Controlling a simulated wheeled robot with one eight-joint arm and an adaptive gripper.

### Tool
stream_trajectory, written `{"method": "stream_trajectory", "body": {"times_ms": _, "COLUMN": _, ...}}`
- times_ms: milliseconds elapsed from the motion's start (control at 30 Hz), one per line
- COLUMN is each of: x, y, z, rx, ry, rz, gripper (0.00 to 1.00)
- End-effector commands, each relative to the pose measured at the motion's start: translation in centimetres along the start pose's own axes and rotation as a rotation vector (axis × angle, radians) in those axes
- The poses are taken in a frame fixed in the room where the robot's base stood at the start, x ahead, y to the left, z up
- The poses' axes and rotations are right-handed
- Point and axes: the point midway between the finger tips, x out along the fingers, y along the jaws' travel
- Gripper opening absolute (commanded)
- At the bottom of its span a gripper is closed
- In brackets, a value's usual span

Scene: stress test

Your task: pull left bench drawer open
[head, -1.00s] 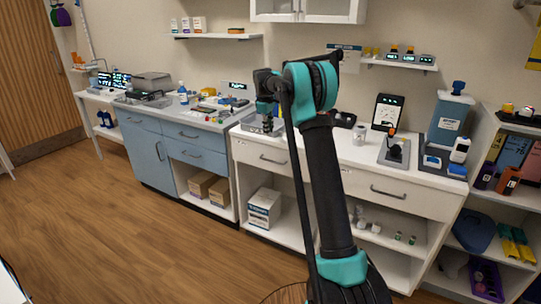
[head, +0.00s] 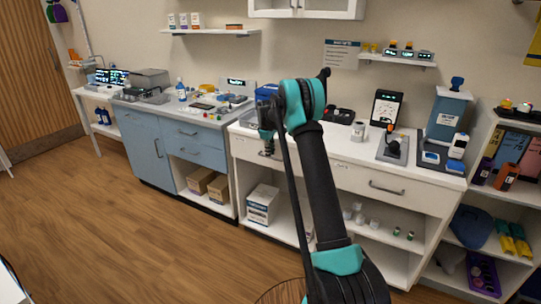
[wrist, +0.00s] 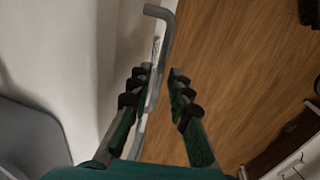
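The white bench's left drawer (head: 245,150) appears closed in the head view, with my arm partly in front of it. My gripper (head: 268,147) is down at the drawer front, where it hides most of the handle. In the wrist view, the grey bar handle (wrist: 160,35) runs lengthwise between the two fingers of my gripper (wrist: 158,78). The fingers are open, one on each side of the bar. The left finger is close to the bar; whether it touches is unclear. A gap shows between the bar and the right finger.
The bench's right drawer (head: 375,185) is shut. Open shelves below hold a white box (head: 263,204) and small bottles. A blue-grey cabinet (head: 150,150) stands to the left. The wooden floor (head: 130,235) in front is clear.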

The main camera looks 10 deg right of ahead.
Motion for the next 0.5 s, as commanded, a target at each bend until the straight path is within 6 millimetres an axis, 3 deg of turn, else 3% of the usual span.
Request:
{"method": "stream_trajectory", "body": {"times_ms": 167, "x": 1.15, "y": -0.01, "z": 0.01, "rx": 0.0, "ry": 0.0, "rz": 0.0, "gripper": 0.19}}
{"method": "stream_trajectory", "body": {"times_ms": 433, "x": 1.28, "y": -0.02, "z": 0.01, "rx": 0.0, "ry": 0.0, "rz": 0.0, "gripper": 0.19}}
{"method": "stream_trajectory", "body": {"times_ms": 500, "x": 1.27, "y": -0.02, "z": 0.01, "rx": 0.0, "ry": 0.0, "rz": 0.0, "gripper": 0.12}}
